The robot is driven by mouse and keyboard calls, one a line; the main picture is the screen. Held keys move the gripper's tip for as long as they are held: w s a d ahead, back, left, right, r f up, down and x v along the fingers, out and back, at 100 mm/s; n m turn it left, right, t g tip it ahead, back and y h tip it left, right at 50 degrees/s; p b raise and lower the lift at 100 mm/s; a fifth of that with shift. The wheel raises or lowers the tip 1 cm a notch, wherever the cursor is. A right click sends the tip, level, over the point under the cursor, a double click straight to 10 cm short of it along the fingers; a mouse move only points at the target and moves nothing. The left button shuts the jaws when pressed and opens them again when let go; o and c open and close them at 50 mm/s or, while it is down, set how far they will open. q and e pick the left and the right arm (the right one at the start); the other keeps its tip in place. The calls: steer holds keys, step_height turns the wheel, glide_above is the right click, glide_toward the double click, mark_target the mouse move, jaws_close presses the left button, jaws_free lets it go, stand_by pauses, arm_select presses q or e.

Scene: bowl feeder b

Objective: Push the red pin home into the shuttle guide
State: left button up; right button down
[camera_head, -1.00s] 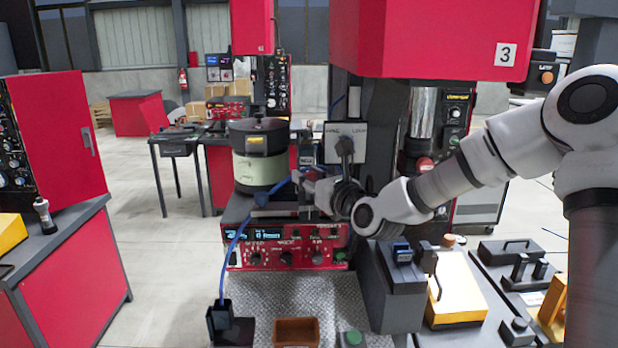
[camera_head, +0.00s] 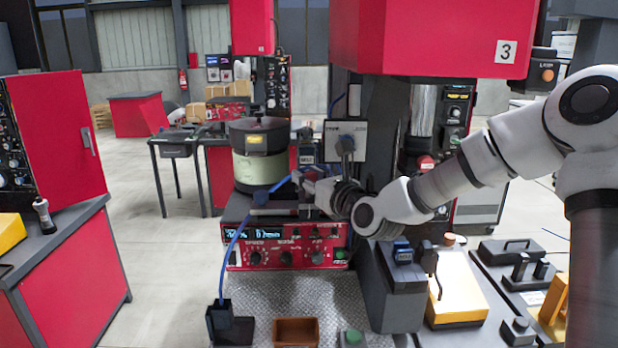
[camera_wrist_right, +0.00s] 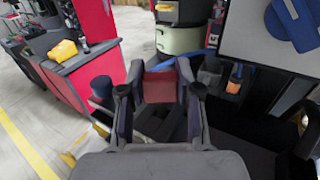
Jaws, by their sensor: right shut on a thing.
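My right gripper (camera_head: 306,188) is in front of the feeder bowl, above the red control box, and its arm comes in from the right. In the right wrist view its two fingers (camera_wrist_right: 157,93) stand on either side of a dull red piece (camera_wrist_right: 158,86), which looks like the red pin. The gripper is shut on it. My left gripper is not in view.
The pale green bowl (camera_head: 262,170) stands close behind the gripper. A blue cable (camera_head: 232,245) arches to a black holder (camera_head: 219,318). A brown tray (camera_head: 296,331) and green button (camera_head: 352,338) are at the front. A dark column stands right of the gripper.

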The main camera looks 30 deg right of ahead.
steer(key=shift+f+b, duration=1.25)
steer(key=shift+b, duration=0.75)
stand_by(3.4)
stand_by(0.5)
steer(key=c, duration=0.7)
jaws_free()
